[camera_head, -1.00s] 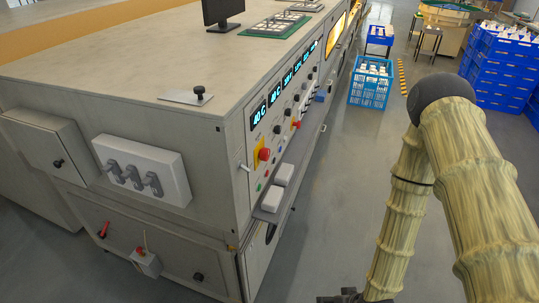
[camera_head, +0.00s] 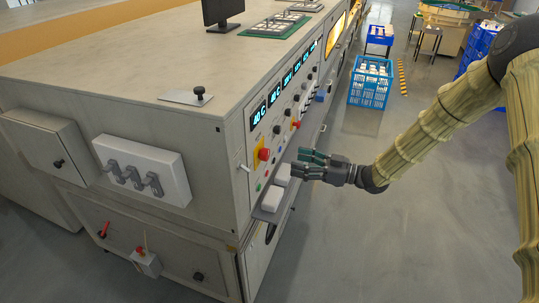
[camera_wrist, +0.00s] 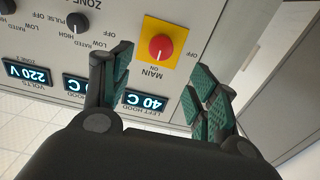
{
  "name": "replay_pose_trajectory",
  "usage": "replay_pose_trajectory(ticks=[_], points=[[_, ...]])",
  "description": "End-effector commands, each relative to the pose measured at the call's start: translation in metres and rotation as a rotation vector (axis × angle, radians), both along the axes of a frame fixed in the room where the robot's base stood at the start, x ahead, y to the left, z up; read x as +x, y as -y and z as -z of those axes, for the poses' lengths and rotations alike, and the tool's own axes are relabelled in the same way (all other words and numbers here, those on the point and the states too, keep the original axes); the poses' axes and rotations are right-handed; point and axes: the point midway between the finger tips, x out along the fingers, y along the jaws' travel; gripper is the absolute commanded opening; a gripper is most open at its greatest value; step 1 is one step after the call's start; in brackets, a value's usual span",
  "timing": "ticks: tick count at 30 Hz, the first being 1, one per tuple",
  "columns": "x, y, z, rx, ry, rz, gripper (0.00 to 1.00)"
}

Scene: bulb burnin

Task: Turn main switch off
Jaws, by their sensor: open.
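The main switch (camera_head: 263,154) is a red knob on a yellow plate at the near end of the control panel. In the wrist view the picture is upside down, and the red knob (camera_wrist: 161,47) sits beyond and between my fingertips. ON and MAIN are printed below it there, and OFF to its right. A faint pale mark on the knob points down toward ON. My gripper (camera_head: 301,161) is open and empty, to the right of the panel and apart from the switch. Its two green-padded fingers (camera_wrist: 157,78) also show in the wrist view.
Lit displays (camera_wrist: 147,101) and several black knobs (camera_wrist: 78,22) share the panel. A narrow shelf with white blocks (camera_head: 271,199) juts out below the switch. A blue crate (camera_head: 370,84) stands on the floor behind.

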Motion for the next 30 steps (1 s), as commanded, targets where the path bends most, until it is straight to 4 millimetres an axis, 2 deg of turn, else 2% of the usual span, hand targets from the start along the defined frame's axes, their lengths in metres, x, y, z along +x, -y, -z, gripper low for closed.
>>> replay_pose_trajectory(ticks=[5,21,30], points=[[0.003,-0.011,-0.003,0.002,0.006,-0.007,0.60],[0.023,-0.089,-0.002,-0.001,0.004,-0.006,0.60],[0.028,-0.104,-0.002,0.001,0.005,-0.004,0.60]])
